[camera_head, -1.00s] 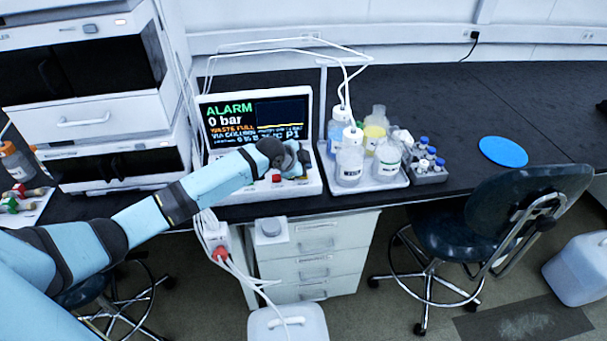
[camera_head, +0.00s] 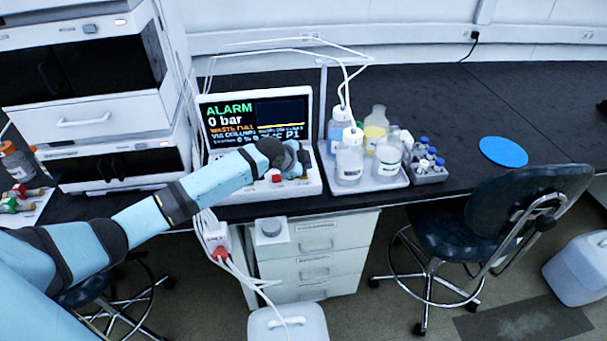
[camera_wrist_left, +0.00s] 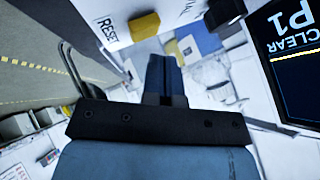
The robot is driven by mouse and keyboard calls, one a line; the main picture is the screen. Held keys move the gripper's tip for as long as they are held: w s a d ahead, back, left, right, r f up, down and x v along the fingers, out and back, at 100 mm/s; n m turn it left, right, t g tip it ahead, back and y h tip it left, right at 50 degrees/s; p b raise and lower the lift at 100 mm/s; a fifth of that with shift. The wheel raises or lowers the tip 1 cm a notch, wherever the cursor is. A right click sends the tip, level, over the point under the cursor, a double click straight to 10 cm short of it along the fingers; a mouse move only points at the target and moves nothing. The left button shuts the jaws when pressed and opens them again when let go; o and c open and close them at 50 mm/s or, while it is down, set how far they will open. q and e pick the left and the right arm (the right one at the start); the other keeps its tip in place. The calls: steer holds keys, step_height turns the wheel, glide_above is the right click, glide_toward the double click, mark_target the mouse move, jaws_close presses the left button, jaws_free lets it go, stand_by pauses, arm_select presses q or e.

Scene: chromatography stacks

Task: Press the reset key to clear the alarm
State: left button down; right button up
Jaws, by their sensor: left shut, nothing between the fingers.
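The control panel (camera_head: 250,185) stands on the bench with a screen (camera_head: 228,118) that reads ALARM, 0 bar and WASTE FULL. In the left wrist view, an amber key (camera_wrist_left: 144,26) sits beside the printed word RESET on the white panel. A dark key (camera_wrist_left: 222,12) is further right. My left gripper (camera_head: 303,160) is over the right part of the panel, shut and empty. In the left wrist view its fingertips (camera_wrist_left: 165,60) are close below the amber key in the picture; I cannot tell whether they touch the panel. My arm hides part of the panel in the head view.
A red button (camera_head: 276,178) is on the panel front. A tray (camera_head: 372,184) of bottles stands right of the panel, with a small vial rack (camera_head: 430,176) beside it. White tubes arch above. A blue disc (camera_head: 503,151) lies on the otherwise clear right bench.

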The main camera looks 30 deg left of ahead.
steer(key=shift+s+d+f, duration=0.15)
steer(key=shift+s+d, duration=0.05)
steer(key=shift+s, duration=0.1)
arm_select(q)
steer(key=shift+f, duration=0.4)
arm_select(e)
steer(key=shift+w+r, duration=0.25)
steer(key=shift+w, duration=0.05)
steer(key=shift+w+a+r, duration=0.1)
steer(key=shift+w+a, duration=0.05)
steer(key=shift+a, duration=0.1)
arm_select(q)
steer(key=shift+f, duration=0.2)
